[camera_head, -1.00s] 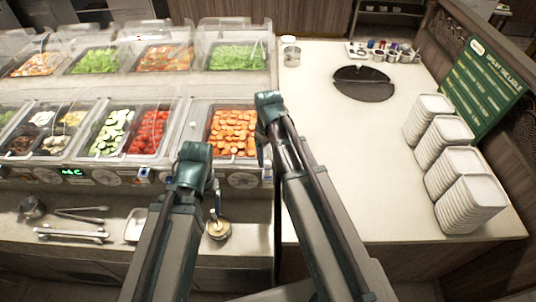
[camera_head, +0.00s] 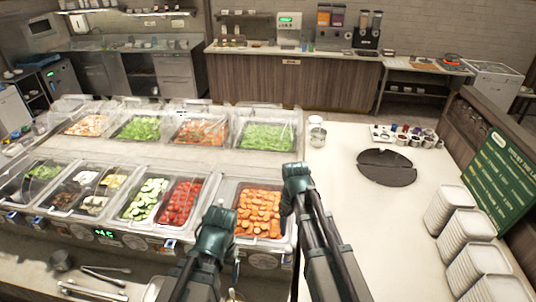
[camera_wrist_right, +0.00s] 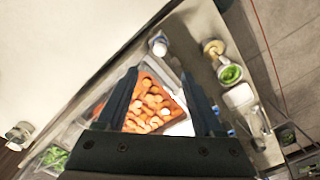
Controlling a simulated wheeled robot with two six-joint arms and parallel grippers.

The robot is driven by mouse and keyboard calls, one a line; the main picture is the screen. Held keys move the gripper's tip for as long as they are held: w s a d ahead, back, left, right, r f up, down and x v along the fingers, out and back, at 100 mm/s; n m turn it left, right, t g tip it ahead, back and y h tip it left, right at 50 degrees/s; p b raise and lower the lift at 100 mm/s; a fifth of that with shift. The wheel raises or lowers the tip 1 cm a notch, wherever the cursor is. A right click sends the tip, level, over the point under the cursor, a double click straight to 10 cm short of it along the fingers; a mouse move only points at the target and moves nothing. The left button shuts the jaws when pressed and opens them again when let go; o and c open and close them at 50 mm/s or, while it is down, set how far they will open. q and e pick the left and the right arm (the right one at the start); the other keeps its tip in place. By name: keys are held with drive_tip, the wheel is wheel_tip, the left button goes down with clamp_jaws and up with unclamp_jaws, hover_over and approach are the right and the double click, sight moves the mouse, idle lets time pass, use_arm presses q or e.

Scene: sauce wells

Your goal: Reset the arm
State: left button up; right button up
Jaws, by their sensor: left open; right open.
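My left gripper (camera_head: 216,228) is in front of the carrot pan, at the lower middle of the head view. My right gripper (camera_head: 297,182) is to its right, by the right edge of the carrot pan (camera_head: 258,212). In the head view the fingers of both are hard to make out. In the right wrist view the two fingers of my right gripper (camera_wrist_right: 158,78) stand wide apart with nothing between them. The carrots (camera_wrist_right: 150,105) show below and beyond these fingers.
A salad bar with clear covers fills the left and middle. A white counter (camera_head: 340,225) on the right has a dark round disc (camera_head: 386,167), a metal canister (camera_head: 317,136) and stacked white trays (camera_head: 466,240). A green sign (camera_head: 500,165) stands behind the trays. Tongs (camera_head: 95,290) lie front left.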

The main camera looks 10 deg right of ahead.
drive_tip(key=s+a+f+b, duration=0.3)
drive_tip(key=s+f+b, duration=0.1)
drive_tip(key=f+b, duration=0.4)
drive_tip(key=s+a+f+m+b, duration=0.1)
drive_tip(key=s+a+f+b, duration=0.3)
drive_tip(key=f+b, duration=0.3)
drive_tip(key=s+a+f+m+h+b, duration=0.1)
drive_tip(key=s+a+f+b, duration=0.2)
drive_tip(key=s+f+b, duration=0.3)
wheel_tip(320, 180, down, 3)
drive_tip(key=b, duration=0.2)
drive_tip(key=shift+a+r+b, duration=0.15)
drive_tip(key=shift+a+b, duration=0.15)
drive_tip(key=shift+b, duration=0.1)
drive_tip(key=shift+s, duration=0.1)
